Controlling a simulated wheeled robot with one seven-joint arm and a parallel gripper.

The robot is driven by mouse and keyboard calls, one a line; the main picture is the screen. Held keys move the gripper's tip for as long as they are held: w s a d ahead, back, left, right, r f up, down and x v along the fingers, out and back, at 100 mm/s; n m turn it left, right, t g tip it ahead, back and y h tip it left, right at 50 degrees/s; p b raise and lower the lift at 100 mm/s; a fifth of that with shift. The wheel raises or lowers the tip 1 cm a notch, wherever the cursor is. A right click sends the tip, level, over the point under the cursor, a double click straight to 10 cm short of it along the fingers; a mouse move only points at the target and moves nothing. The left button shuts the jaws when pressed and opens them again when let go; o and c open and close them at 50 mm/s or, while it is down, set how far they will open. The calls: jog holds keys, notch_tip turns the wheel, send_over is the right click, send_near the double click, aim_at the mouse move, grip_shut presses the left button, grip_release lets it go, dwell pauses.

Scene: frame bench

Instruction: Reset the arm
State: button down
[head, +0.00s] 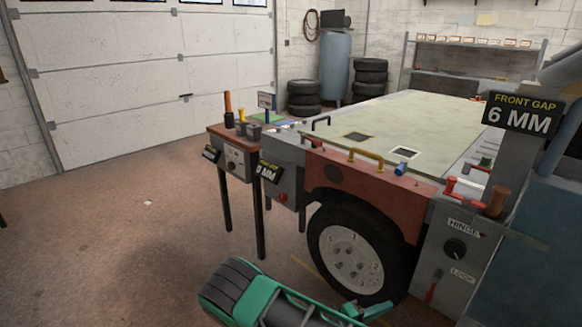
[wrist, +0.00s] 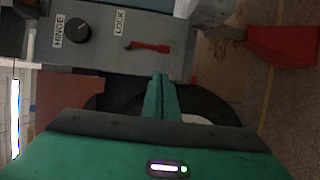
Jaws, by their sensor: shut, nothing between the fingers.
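My green arm reaches in from the bottom of the head view. My gripper (head: 374,310) is low at the picture's bottom edge, in front of the wheel (head: 350,256). In the wrist view my gripper (wrist: 160,92) is shut and empty, its fingers together. Beyond it there is a grey panel with a black knob marked HINGE (wrist: 77,31) and a red lever marked LOCK (wrist: 148,47). The same knob (head: 455,249) and red lever (head: 432,291) are on the panel right of the wheel in the head view. I see no contact between fingers and lever.
The bench (head: 420,118) has a pale green top with handles and a red-brown fender (head: 360,192). A small tool table (head: 213,131) stands at its left. A sign (head: 521,115) reads FRONT GAP 6 MM. The floor (head: 120,230) at left is mostly clear.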

jog(key=s+d+r+m+g+y, duration=0.3)
jog(key=r, duration=0.4)
jog(key=s+d+r+m+g+y, duration=0.3)
jog(key=d+r+g, duration=0.1)
jog(key=r, duration=0.2)
jog(key=s+d+r+m+g+y, duration=0.3)
jog(key=s+r+y, duration=0.1)
jog(key=r, duration=0.3)
jog(key=s+r+m+t+y, duration=0.1)
jog(key=s+r+t+y, duration=0.3)
jog(key=s+r, duration=1)
jog(key=s+y, duration=0.2)
jog(key=s, duration=0.1)
jog(key=shift+s+a+r+y, duration=0.15)
jog(key=shift+s+a+y, duration=0.1)
jog(key=shift+y, duration=0.05)
jog(key=shift+w+f, duration=0.25)
jog(key=shift+w, duration=0.35)
